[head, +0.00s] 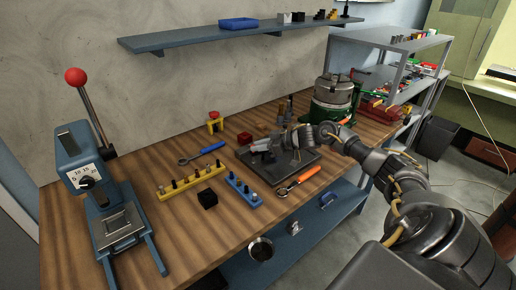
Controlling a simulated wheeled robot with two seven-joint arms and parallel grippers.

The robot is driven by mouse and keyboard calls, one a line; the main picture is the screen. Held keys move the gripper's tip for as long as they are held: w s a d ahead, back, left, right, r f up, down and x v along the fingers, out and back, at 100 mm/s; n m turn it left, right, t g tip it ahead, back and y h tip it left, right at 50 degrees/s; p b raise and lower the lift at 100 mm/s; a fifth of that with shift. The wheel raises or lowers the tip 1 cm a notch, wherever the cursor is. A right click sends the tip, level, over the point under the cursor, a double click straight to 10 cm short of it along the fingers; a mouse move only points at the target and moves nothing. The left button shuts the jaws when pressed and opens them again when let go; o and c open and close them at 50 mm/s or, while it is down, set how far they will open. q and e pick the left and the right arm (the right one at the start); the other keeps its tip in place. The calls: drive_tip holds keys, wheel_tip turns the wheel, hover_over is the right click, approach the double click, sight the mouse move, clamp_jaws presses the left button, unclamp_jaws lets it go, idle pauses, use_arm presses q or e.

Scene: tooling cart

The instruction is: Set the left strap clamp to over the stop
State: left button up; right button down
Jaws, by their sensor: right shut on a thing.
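A dark fixture plate (302,166) lies on the wooden bench, with small grey metal parts on it. A light grey strap clamp (261,146) shows at the plate's left side, in front of the gripper. My right gripper (291,141) reaches in from the right, low over the plate. It is shut on a small part there, which looks like a strap clamp. The fingers hide most of the held part and the stop, so I cannot tell how the clamp sits to the stop. My left gripper is out of view.
An orange-handled wrench (298,180) lies before the plate, a blue-handled one (211,148) behind left.

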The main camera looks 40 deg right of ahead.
drive_tip(key=shift+s+d+n+g+y+b, duration=0.1)
drive_tip(key=shift+s+n+g+y+b, duration=0.05)
drive_tip(key=shift+n+g+y+b, duration=0.4)
drive_tip(key=shift+s+d+n+g+y+b, duration=0.15)
drive_tip(key=shift+n+g+y+b, duration=0.2)
drive_tip(key=shift+n+y+b, duration=0.4)
drive_tip(key=c, duration=1.3)
unclamp_jaws()
drive_tip(key=shift+s+d+r+b, duration=0.1)
drive_tip(key=shift+s+d+b, duration=0.2)
drive_tip(key=shift+s+b, duration=0.05)
drive_tip(key=shift+b+v, duration=1.2)
drive_tip(key=shift+v, duration=3.75)
drive_tip(key=shift+w+r, duration=0.1)
drive_tip(key=shift+r, duration=0.05)
